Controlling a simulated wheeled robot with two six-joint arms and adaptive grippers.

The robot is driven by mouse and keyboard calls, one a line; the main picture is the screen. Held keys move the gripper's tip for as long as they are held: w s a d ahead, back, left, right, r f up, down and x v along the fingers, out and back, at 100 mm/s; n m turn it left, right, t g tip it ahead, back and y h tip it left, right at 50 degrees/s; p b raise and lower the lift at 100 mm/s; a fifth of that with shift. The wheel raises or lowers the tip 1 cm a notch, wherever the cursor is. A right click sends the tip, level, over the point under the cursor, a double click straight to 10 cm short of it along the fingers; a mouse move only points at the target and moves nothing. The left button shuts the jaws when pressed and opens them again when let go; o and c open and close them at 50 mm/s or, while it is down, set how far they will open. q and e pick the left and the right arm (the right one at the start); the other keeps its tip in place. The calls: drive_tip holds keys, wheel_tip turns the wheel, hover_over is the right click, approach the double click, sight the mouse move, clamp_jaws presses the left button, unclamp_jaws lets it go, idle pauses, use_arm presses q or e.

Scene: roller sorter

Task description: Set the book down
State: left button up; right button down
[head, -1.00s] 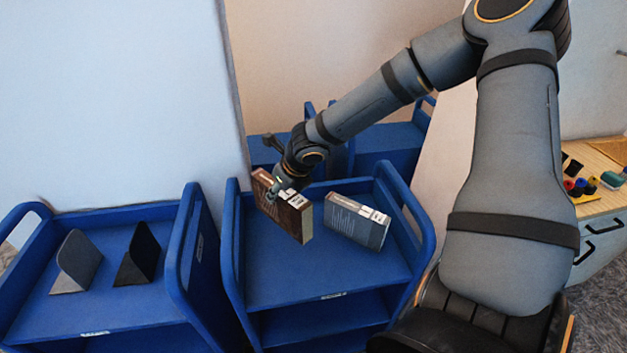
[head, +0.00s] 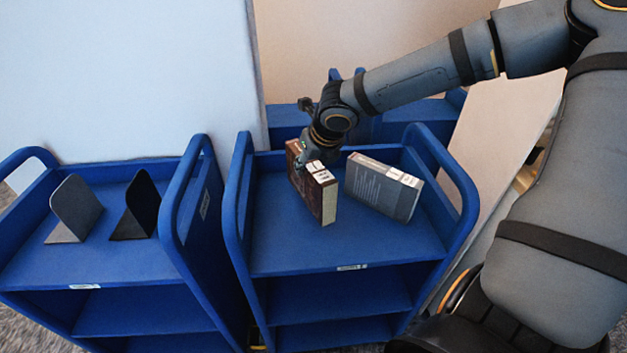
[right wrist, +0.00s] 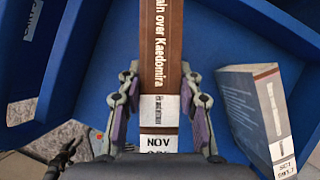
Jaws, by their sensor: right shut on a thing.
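A brown book (head: 322,196) stands upright over the top shelf of the blue cart (head: 290,258). My right gripper (head: 312,165) is shut on it near its upper edge. In the right wrist view, the brown book (right wrist: 160,60) lies between the two fingers of the right gripper (right wrist: 160,105), its label reading "NOV". Whether its lower edge touches the shelf is hard to tell. A grey book (head: 383,188) stands to its right on the same shelf, apart from it, and also shows in the right wrist view (right wrist: 255,110).
A second blue cart (head: 85,287) on the left holds a grey bookend (head: 75,210) and a black bookend (head: 137,210). The cart's raised side panels flank the shelf. The shelf's front and left part are clear.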

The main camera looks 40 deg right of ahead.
wheel_tip(320, 180, down, 4)
drive_tip(key=shift+s+r+b, duration=0.15)
drive_tip(key=shift+r+b, duration=0.1)
drive_tip(key=shift+b, duration=0.9)
drive_tip(key=shift+f, duration=0.3)
use_arm(q)
drive_tip(key=w, duration=0.4)
drive_tip(key=shift+d, duration=0.1)
use_arm(e)
drive_tip(key=shift+r, duration=0.1)
drive_tip(key=c, duration=0.9)
unclamp_jaws()
